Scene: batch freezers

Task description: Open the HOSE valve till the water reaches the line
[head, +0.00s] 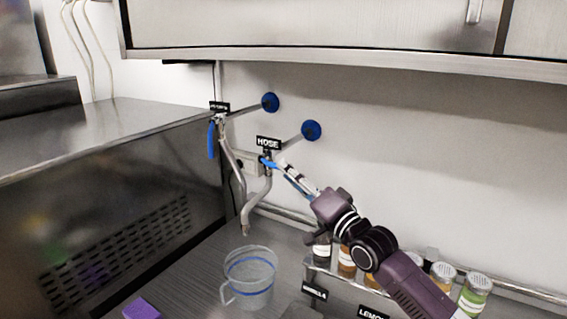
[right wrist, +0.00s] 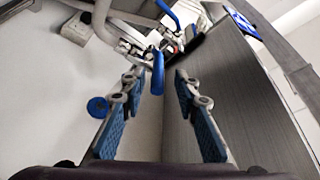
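The HOSE valve has a blue lever (head: 267,163) under a black HOSE sign (head: 268,142). Its bent metal spout (head: 249,213) points down above a clear measuring jug (head: 250,266). My right gripper (head: 284,171) reaches up to the lever from the lower right. In the right wrist view its fingers (right wrist: 158,82) are apart, with the blue lever (right wrist: 158,73) between or just beyond the tips. My left gripper is not in view.
A second valve with a hanging blue lever (head: 211,140) is left of the HOSE valve. Several shaker jars (head: 443,274) stand in a rack below my right arm. A purple sponge (head: 142,309) lies at the lower left. A cabinet (head: 320,25) overhangs the wall.

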